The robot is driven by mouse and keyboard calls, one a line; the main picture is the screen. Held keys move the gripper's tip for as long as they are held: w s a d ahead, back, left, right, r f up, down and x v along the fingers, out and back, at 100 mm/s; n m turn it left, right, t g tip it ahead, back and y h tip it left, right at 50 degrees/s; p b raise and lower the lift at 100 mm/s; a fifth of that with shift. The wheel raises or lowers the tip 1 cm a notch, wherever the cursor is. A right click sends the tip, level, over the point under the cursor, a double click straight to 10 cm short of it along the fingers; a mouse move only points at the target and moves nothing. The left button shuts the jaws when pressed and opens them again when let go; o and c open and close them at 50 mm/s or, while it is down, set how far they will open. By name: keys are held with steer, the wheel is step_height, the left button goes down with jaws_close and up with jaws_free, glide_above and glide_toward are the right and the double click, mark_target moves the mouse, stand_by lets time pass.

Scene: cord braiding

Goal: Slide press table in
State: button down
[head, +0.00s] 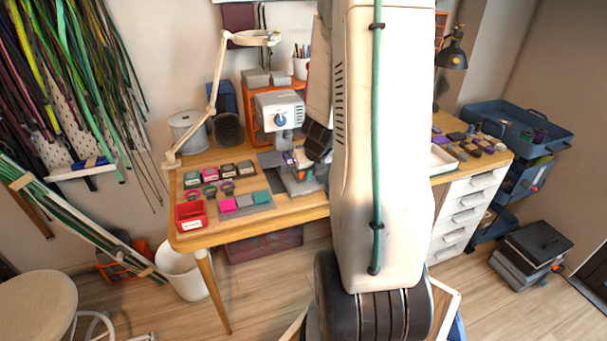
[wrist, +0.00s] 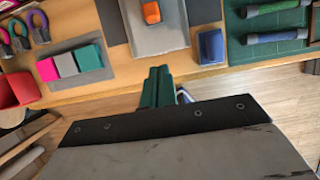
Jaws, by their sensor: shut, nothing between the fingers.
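The press (head: 280,110) stands at the back of the wooden desk, a white and grey machine with a blue dial. Its press table (head: 305,187) is a grey plate sticking out toward the desk's front, with a small orange piece on it. In the wrist view the press table (wrist: 160,40) lies ahead of my fingers, with the orange piece (wrist: 151,12) near its far part. My gripper (wrist: 157,75) has green fingers pressed together, empty, at the desk's front edge just short of the plate. My arm hides part of the press area in the head view.
A blue block (wrist: 211,46) sits right of the plate, beside a green mat (wrist: 270,48) with tools. Left are a grey tray of coloured blocks (wrist: 75,62) and a red bin (wrist: 17,89). A jointed lamp (head: 213,90) stands at the desk's left.

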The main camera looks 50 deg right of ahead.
steer(key=shift+x, duration=2.2)
steer(key=shift+w+d, duration=0.5)
steer(key=shift+w, duration=0.3)
steer(key=shift+w+d, duration=0.55)
steer(key=shift+w, duration=0.3)
